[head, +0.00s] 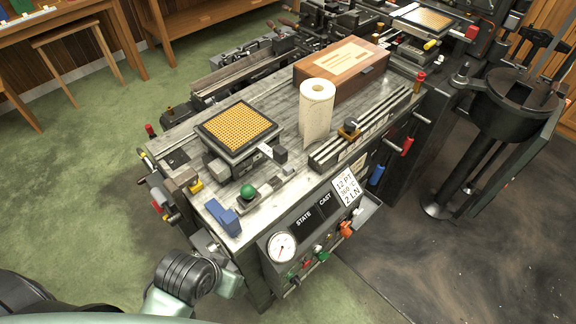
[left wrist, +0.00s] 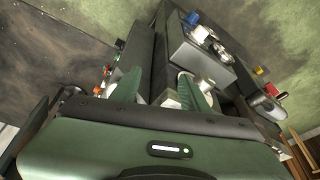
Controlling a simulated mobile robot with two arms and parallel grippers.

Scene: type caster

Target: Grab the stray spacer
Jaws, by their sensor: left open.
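I cannot surely tell which piece is the stray spacer. A small pale metal block (head: 288,169) lies on the bench top of the caster, right of the gold matrix grid (head: 237,128), and may be it. My left arm (head: 187,277) reaches in from the lower left, beside the near left end of the machine. In the left wrist view my left gripper (left wrist: 162,92) has its two green fingers apart. A pale patch shows between and behind them, too unclear to name. I see nothing held. My right gripper is in neither view.
The bench carries a blue block (head: 224,216), a green knob (head: 248,192), a paper roll (head: 316,108) and a wooden box (head: 341,70). A gauge (head: 282,246) and several levers line the front panel. A round black pot (head: 515,100) stands right. Green floor lies open to the left.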

